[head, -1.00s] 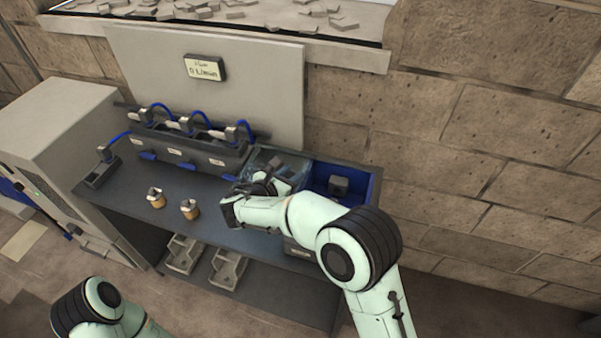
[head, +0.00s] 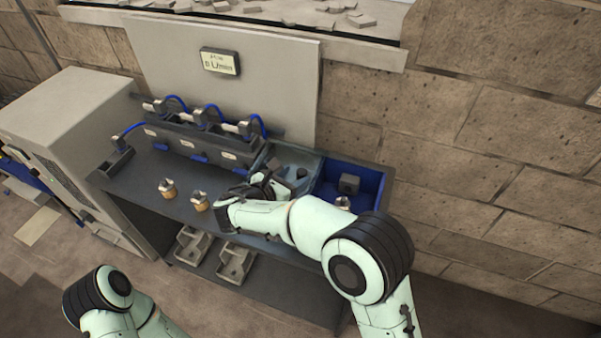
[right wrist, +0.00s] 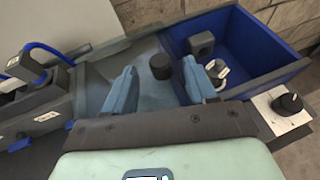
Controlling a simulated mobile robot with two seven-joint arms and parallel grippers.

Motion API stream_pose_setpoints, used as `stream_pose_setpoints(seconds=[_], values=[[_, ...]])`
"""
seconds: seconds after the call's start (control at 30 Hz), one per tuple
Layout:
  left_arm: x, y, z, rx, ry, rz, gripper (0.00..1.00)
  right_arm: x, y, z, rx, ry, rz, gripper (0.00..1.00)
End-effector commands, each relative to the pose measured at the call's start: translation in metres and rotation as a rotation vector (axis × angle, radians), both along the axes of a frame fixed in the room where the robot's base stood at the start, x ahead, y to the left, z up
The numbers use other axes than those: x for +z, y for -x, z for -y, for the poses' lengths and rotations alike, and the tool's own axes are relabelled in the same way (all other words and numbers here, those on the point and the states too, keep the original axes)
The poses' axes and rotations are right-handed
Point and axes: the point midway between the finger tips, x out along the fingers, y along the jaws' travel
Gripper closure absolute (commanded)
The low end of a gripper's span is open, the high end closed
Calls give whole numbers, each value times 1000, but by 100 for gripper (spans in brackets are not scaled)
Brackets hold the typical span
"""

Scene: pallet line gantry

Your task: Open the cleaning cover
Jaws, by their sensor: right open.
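A grey-blue, partly see-through boxy station (head: 297,160), which looks like the one with the cleaning cover, stands on the bench left of a blue bin. In the right wrist view its pale blue-grey surface (right wrist: 152,95) carries a short dark round knob (right wrist: 160,66). My right gripper (right wrist: 159,68) is open, with one blue finger on each side of the knob in that view. I cannot tell whether the fingers touch it. In the head view the right gripper (head: 262,186) is over the station's front. My left gripper is out of view; only its arm shows.
The blue bin (head: 376,185) holds a dark block (head: 348,184) and a pale-topped part. A rack (head: 190,140) with blue hoses is to the left. Two small brass-coloured parts (head: 168,189) stand on the bench. Grey trays (head: 237,262) sit below. A wall is behind.

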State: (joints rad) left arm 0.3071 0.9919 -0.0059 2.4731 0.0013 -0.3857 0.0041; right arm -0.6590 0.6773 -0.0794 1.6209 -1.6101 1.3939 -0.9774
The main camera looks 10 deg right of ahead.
Motion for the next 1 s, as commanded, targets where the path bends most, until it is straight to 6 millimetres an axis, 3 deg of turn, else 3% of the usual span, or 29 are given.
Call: stream_pose_setpoints(seconds=[0.2, 0.4, 1.0], values=[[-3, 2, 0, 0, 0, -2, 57, 19, 32, -35, 5, -1, 1, 44], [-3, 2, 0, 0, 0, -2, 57, 30, 50, -53, 1, 0, 2, 44], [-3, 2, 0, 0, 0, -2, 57, 33, 55, -58, 0, -1, 1, 44]])
